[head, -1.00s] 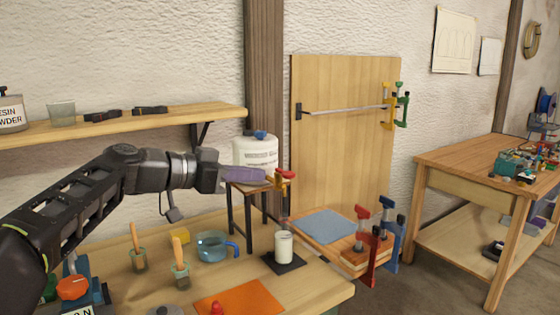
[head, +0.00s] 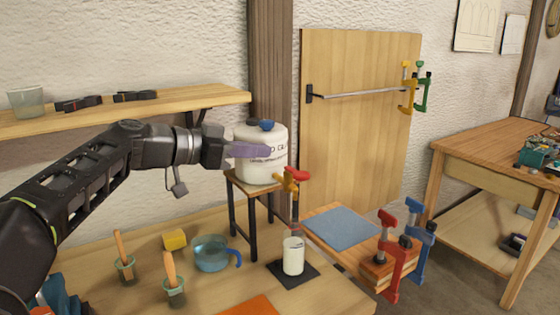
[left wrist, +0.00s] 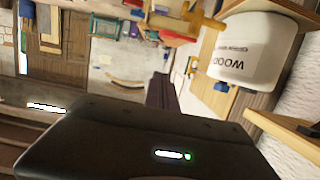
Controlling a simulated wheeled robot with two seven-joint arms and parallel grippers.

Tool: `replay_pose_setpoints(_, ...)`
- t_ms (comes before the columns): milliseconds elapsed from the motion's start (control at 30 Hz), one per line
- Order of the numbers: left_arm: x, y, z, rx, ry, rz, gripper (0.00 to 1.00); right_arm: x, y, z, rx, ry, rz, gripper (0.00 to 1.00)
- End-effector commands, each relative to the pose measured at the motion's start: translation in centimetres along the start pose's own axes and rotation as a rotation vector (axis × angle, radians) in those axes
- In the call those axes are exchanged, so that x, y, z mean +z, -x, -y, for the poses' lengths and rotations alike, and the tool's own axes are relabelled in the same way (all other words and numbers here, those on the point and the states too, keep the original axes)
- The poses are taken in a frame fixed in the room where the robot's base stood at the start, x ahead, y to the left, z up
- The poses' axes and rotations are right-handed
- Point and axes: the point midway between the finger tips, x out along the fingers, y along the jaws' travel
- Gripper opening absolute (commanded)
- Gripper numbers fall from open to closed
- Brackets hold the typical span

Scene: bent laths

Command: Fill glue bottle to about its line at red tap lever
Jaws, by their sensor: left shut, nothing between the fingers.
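The glue bottle (head: 293,258) stands upright on a dark pad below the tap. It looks white through most of its height, with a clearer band near the top. I cannot make out its line, or whether glue is running. The red tap lever (head: 297,175) sits on the orange tap at the front of the white glue jug (head: 264,172). The jug also shows in the left wrist view (left wrist: 250,50). My left gripper (head: 266,150), with purple fingers, is shut and empty. It is in front of the jug, above and left of the lever, apart from it. My right gripper is out of view.
The jug stands on a small wooden stool (head: 253,188). A blue cup (head: 211,253), brush pots (head: 174,292) and a yellow block (head: 174,239) are on the bench. Red and blue clamps (head: 390,250) stand at the right. A shelf (head: 150,105) runs behind my arm.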

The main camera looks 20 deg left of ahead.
Motion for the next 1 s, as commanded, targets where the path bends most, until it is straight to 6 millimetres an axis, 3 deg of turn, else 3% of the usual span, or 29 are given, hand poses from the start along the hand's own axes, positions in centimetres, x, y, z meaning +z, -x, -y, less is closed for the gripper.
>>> replay_pose_setpoints(267, -0.3, -3.1, -0.1, 0.005, 0.001, 0.001, 0.0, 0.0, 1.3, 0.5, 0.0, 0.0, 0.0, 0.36)
replay_pose_setpoints(600, -0.4, -9.9, -0.2, 0.006, 0.003, 0.001, 0.0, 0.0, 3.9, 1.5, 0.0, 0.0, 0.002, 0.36)
replay_pose_setpoints(800, 2.9, -10.5, 0.0, 0.001, 0.002, 0.002, 0.0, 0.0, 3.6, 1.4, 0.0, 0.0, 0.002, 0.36)
replay_pose_setpoints(1000, 3.9, -10.7, -0.1, 0.001, 0.0, 0.0, 0.0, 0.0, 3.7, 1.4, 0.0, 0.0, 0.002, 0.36)
